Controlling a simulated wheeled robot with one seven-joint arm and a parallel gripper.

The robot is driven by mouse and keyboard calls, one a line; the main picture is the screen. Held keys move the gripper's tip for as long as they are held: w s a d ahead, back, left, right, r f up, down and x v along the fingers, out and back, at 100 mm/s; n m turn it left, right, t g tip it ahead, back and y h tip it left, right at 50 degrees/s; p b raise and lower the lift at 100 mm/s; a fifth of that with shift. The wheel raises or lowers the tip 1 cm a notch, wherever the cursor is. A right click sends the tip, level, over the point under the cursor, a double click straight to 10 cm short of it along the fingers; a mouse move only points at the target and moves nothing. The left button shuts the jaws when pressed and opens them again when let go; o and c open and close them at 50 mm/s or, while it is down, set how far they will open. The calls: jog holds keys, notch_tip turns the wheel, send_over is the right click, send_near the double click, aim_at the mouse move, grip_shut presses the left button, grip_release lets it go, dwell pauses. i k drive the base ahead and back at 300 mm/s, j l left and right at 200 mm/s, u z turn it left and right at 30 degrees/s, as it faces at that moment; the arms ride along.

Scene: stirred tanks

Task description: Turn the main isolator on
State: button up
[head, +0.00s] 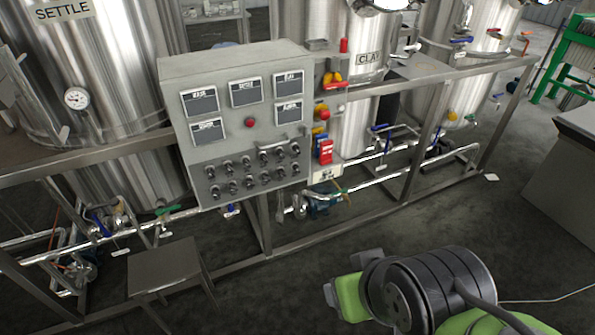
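A red rotary handle on a yellow backing (332,79), which looks like the main isolator, is on the narrow side panel at the right of the grey control cabinet. The handle looks tilted, but its exact position and any on/off marks are too small to read. Part of my arm, black and green, shows at the lower right, well in front of the cabinet and apart from it. I cannot make out gripper fingers in this view.
The grey control cabinet (183,153) has labelled displays, a red button and rows of knobs. A red-and-yellow button (321,113) and a red box (325,151) sit below the handle. A low stool (165,267) stands at front left.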

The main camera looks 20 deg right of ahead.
aim_at(330, 83)
jog(key=i+l+u, duration=0.15)
jog(key=u, duration=0.3)
jog(key=i+l+u, duration=0.1)
jog(key=l+u, duration=0.15)
jog(key=u, duration=0.2)
jog(key=i+l+u, duration=0.1)
jog(key=l+u, duration=0.2)
jog(key=u, duration=0.15)
